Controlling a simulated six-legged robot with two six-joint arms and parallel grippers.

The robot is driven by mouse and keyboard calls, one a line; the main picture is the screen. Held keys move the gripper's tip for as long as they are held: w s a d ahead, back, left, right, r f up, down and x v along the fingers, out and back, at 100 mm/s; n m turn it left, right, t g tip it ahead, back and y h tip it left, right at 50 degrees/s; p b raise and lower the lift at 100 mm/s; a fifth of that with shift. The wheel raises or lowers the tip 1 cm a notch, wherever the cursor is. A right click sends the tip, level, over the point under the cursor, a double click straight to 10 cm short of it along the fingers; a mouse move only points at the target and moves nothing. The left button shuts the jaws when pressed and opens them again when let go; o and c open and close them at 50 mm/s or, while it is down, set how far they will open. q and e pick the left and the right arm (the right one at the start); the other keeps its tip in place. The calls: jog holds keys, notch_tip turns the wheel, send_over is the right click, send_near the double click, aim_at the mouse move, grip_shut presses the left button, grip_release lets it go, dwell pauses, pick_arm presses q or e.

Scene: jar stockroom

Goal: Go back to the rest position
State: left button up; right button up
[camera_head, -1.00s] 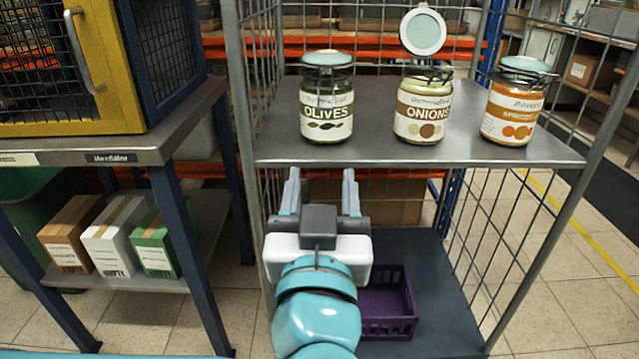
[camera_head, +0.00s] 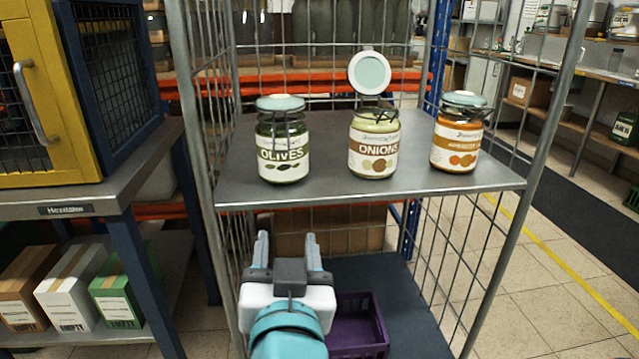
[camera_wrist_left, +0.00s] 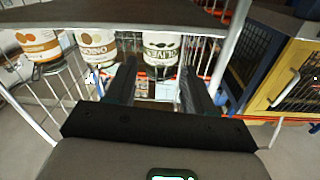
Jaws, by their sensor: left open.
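My left gripper (camera_head: 287,240) is open and empty, in front of the cage trolley and just below the front edge of its upper shelf (camera_head: 330,190). In the left wrist view its two dark fingers (camera_wrist_left: 158,85) stand apart with nothing between them. On the shelf stand an olives jar (camera_head: 283,150) with its lid shut, an onions jar (camera_head: 373,150) with its lid swung up, and an apricot-coloured jar (camera_head: 457,145) with its lid down. The gripper touches none of them. My right gripper is not in view.
A purple crate (camera_head: 358,325) sits on the trolley's lower deck, partly behind my arm. To the left is a bench (camera_head: 130,180) with a yellow-framed mesh cabinet (camera_head: 45,110) on top and several small boxes (camera_head: 65,295) below. Open floor (camera_head: 520,290) lies to the right.

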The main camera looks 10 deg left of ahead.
pick_arm(q)
notch_tip(320, 180, down, 13)
jog(key=s+a+m+g+h+p, duration=0.15)
jog(key=m+g+p, duration=0.25)
jog(key=g+p, duration=0.75)
jog(key=s+f+n+g+h+p, duration=0.2)
jog(key=s+n+g+h+p, duration=0.2)
jog(key=s+p, duration=0.9)
jog(key=g+h+p, duration=0.1)
jog(key=h+p, duration=0.2)
jog(key=p, duration=0.8)
jog(key=shift+s+f+n+g+p, duration=0.3)
jog(key=shift+s+n+g+p, duration=0.05)
jog(key=shift+s+n, duration=0.05)
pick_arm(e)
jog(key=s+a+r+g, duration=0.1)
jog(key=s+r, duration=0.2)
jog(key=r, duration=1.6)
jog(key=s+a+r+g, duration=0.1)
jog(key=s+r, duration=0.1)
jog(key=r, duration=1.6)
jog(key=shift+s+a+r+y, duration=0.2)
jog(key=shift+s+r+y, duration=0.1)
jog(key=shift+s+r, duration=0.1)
